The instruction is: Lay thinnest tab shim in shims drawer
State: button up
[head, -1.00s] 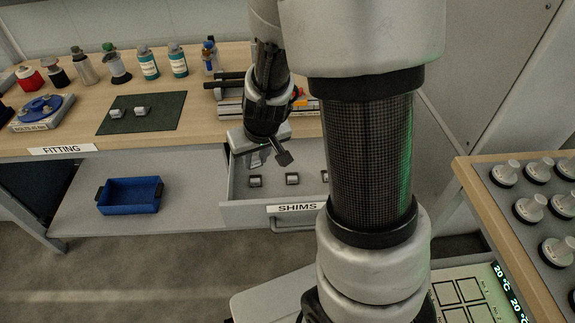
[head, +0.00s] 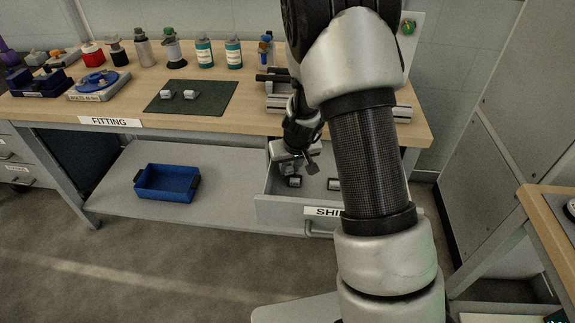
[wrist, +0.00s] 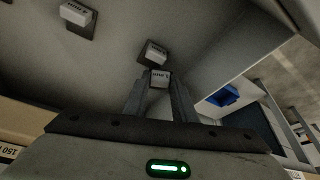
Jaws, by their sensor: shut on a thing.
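The shims drawer (head: 278,212) is pulled open under the bench, its label partly hidden behind my arm. My gripper (head: 309,166) is low over the drawer's left part. In the wrist view my gripper (wrist: 160,84) is shut on a small tab shim (wrist: 160,77) with a white label, too small to read surely. Just beyond it a labelled shim (wrist: 155,52) lies on the drawer floor, and another shim (wrist: 77,15) lies farther left. The head view shows drawer shims at left (head: 295,182) and middle (head: 334,184). Whether the held shim touches the floor is unclear.
Two more shims (head: 178,94) sit on the dark green mat (head: 215,100) on the bench (head: 135,95). A blue bin (head: 167,182) stands on the lower shelf left of the drawer. Bottles line the bench back. My arm hides the drawer's right part.

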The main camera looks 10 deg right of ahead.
jog(key=shift+w+a+f, duration=0.1)
jog(key=shift+w+f, duration=0.5)
jog(key=shift+w, duration=0.25)
jog(key=shift+w+a+f, duration=0.1)
jog(key=shift+w+f, duration=0.5)
jog(key=shift+w, duration=0.25)
jog(key=shift+f+b, duration=0.25)
jog(key=shift+b, duration=0.2)
jog(key=o, duration=0.8)
jog(key=shift+r, duration=0.1)
jog(key=shift+c, duration=0.2)
